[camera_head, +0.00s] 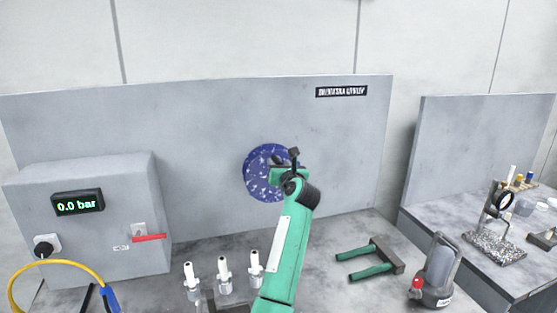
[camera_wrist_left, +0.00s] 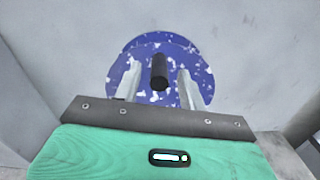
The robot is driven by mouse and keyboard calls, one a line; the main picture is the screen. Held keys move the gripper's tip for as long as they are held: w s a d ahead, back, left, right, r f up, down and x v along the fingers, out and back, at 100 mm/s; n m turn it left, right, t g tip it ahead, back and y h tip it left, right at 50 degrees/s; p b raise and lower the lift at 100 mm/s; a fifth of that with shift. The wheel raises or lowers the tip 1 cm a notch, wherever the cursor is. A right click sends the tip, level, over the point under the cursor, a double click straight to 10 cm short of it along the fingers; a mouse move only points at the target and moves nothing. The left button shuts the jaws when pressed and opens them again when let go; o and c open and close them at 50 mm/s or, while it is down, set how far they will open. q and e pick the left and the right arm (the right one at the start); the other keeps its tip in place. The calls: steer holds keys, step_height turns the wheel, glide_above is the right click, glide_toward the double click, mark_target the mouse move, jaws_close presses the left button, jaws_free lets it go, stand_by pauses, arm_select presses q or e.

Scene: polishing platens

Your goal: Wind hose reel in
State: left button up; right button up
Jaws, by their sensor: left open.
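The hose reel (camera_head: 256,180) is a blue, white-speckled disc on the grey back panel, partly hidden by my left arm in the head view. It also fills the upper middle of the left wrist view (camera_wrist_left: 200,75). A black crank handle (camera_wrist_left: 159,72) sticks out from the disc towards the camera. My left gripper (camera_head: 288,160) is at the reel's right side, open. In the left wrist view its two pale fingers (camera_wrist_left: 158,88) stand either side of the handle, with visible gaps. My right gripper is not in view.
A grey box with a "0.0 bar" display (camera_head: 77,204), red lever (camera_head: 149,238) and yellow hose (camera_head: 52,264) stands left. Several white-tipped fittings (camera_head: 224,275) stand in front. A side bench (camera_head: 480,262) follows.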

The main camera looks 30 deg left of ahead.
arm_select(q)
steer(key=shift+w+a, duration=0.45)
steer(key=shift+a, duration=0.1)
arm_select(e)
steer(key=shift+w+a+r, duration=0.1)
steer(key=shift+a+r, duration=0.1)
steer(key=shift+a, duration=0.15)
arm_select(q)
jaws_close()
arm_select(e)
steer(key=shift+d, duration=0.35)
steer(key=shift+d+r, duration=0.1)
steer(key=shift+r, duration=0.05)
